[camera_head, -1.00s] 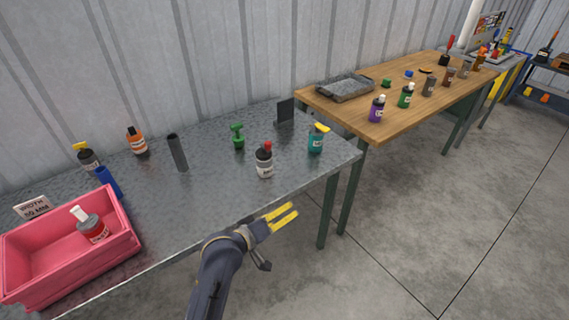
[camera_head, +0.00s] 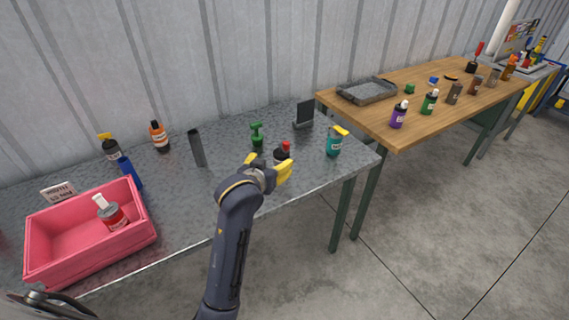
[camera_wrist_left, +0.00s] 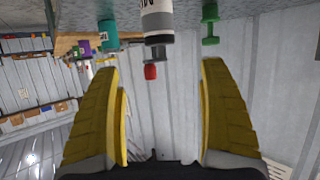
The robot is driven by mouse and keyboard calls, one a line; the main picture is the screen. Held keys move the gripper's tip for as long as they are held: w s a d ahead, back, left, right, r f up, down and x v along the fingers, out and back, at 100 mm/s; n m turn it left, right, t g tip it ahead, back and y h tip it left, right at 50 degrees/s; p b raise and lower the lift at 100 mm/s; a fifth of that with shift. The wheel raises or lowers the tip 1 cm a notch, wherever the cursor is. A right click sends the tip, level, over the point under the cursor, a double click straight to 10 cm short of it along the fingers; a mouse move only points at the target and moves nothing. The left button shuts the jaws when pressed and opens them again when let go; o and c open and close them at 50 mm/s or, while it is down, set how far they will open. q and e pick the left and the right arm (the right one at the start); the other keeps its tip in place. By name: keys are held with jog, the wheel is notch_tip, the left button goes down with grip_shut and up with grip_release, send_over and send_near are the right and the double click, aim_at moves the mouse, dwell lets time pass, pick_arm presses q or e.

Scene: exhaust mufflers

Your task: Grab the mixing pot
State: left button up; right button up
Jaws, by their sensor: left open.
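No thing in view is clearly marked as the mixing pot. A white-and-dark labelled pot with a red top (camera_head: 281,153) stands on the grey metal table, partly hidden behind my left gripper (camera_head: 268,167). In the left wrist view the same pot (camera_wrist_left: 157,22) appears upside down, beyond and between the two yellow fingers (camera_wrist_left: 160,115).
A green object (camera_head: 257,134) stands close left of the pot, and a teal bottle with a yellow top (camera_head: 334,145) to its right. A dark upright plate (camera_head: 304,113) is behind. A pink bin (camera_head: 88,252) holds a red-and-grey bottle (camera_head: 110,212). The wooden table (camera_head: 420,110) holds several bottles.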

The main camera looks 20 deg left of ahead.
aim_at(281, 153)
pick_arm(q)
jog(key=shift+x, duration=6.45)
jog(key=shift+f, duration=0.15)
jog(key=c, duration=1.3)
jog(key=shift+c, duration=0.4)
